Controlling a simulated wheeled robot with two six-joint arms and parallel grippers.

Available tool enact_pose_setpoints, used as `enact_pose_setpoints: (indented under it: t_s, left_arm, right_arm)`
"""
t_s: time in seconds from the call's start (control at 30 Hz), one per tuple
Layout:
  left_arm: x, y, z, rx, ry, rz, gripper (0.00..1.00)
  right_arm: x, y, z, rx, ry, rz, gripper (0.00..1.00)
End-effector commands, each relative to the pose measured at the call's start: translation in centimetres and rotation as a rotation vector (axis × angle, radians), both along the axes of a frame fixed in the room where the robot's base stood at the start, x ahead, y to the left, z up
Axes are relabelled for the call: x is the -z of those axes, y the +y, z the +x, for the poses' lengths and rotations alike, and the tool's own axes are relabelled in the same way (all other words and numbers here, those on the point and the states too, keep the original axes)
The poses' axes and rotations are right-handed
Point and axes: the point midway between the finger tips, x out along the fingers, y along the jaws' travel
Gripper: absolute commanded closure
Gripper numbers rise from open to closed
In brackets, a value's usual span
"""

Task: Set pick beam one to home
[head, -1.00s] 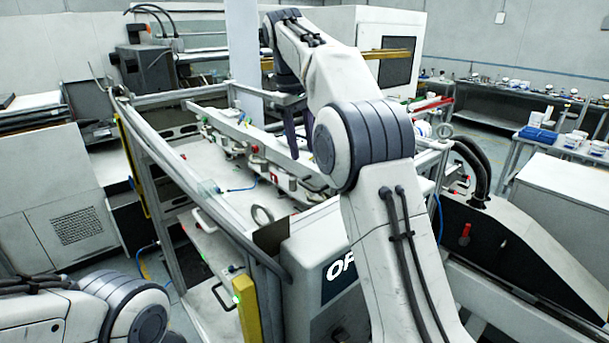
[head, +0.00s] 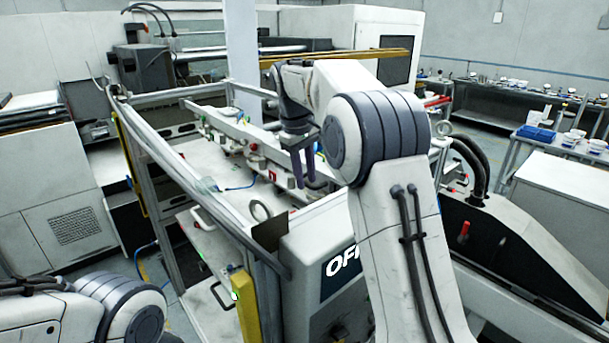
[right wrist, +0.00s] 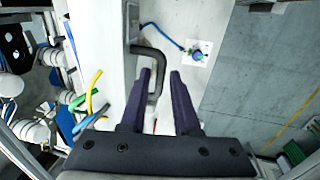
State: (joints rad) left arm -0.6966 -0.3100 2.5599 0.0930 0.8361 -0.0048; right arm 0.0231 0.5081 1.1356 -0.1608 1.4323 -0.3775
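A long white beam (head: 238,131) with red and white fittings runs across the machine frame in the head view. I cannot tell whether it is pick beam one. In the right wrist view a white beam (right wrist: 112,55) carries a dark bent handle (right wrist: 158,62). My right gripper (head: 304,180) points down near the beam's near end. In the right wrist view the right gripper (right wrist: 160,75) is open, with a gap between its fingers. The handle's lower end shows between the fingertips; contact cannot be told. My left gripper is out of view.
The machine's metal frame rail (head: 180,165) and yellow post (head: 247,308) stand on the near side. Coloured hoses (right wrist: 88,95) lie left of the beam in the wrist view. A blue cable (right wrist: 162,33) runs to a fitting on the pale plate. A grey floor (right wrist: 262,60) shows to the right.

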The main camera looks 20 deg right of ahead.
Motion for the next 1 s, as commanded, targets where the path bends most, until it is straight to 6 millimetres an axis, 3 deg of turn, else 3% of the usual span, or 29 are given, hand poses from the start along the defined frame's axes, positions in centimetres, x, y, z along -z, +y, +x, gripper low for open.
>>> enact_pose_setpoints:
  t_s: [0.03, 0.07, 1.0]
  left_arm:
    - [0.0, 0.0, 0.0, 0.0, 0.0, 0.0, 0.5]
    - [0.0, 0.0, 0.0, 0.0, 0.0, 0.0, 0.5]
    - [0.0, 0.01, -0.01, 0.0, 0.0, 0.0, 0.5]
  right_arm:
    - [-0.01, 0.01, 0.01, 0.0, 0.0, 0.0, 0.94]
    - [-0.01, 0.01, 0.01, 0.0, 0.0, 0.0, 1.0]
    - [-0.02, 0.04, -0.02, -0.001, 0.001, 0.001, 1.0]
